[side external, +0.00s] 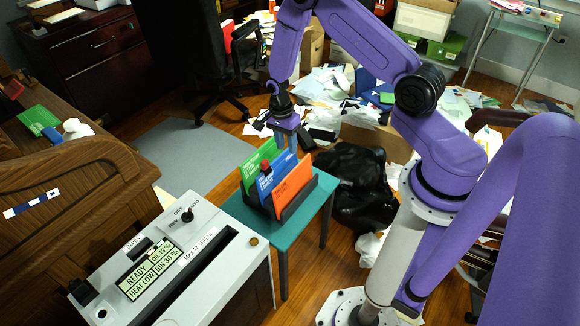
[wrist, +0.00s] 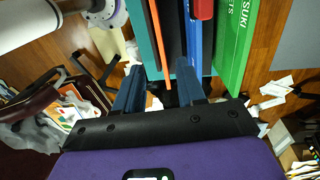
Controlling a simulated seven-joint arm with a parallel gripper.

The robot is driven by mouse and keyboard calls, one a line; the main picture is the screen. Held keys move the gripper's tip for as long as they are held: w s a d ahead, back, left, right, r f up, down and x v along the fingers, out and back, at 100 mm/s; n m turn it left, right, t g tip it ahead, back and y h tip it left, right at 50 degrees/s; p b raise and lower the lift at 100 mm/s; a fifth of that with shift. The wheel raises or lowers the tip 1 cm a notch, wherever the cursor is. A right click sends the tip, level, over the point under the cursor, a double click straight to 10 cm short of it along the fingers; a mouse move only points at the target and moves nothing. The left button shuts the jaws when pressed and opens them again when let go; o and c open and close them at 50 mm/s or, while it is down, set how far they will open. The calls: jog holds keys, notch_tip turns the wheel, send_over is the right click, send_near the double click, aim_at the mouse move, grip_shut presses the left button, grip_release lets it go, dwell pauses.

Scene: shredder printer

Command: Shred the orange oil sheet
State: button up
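The orange sheet (side external: 293,187) stands upright at the front of a dark rack (side external: 312,192), before a blue sheet (side external: 268,186) and a green sheet (side external: 250,166). My gripper (side external: 288,150) points down at the far end of the rack. In the wrist view my gripper (wrist: 160,68) is open, its two fingers apart. The orange sheet's thin edge (wrist: 158,45) shows between the fingers; contact cannot be told. The shredder (side external: 232,285) is a grey box at the front left with a long dark slot. Its display (side external: 150,268) reads READY.
The rack stands on a small teal table (side external: 314,208) right of the shredder. A red object (side external: 265,166) is by the blue sheet. A wooden desk (side external: 70,170) stands at left. Black bags (side external: 355,178) and scattered papers lie beyond the table.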

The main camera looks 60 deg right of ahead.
jog(key=f, duration=0.5)
jog(key=s+f, duration=0.1)
jog(key=f, duration=0.4)
jog(key=s+f, duration=0.1)
jog(key=f, duration=0.4)
jog(key=shift+f, duration=0.35)
jog(key=shift+s, duration=0.1)
jog(key=shift+c, duration=0.3)
grip_shut()
jog(key=shift+r, duration=0.2)
jog(key=shift+r, duration=0.8)
jog(key=shift+r, duration=0.1)
notch_tip(320, 180, up, 10)
jog(key=shift+r, duration=0.2)
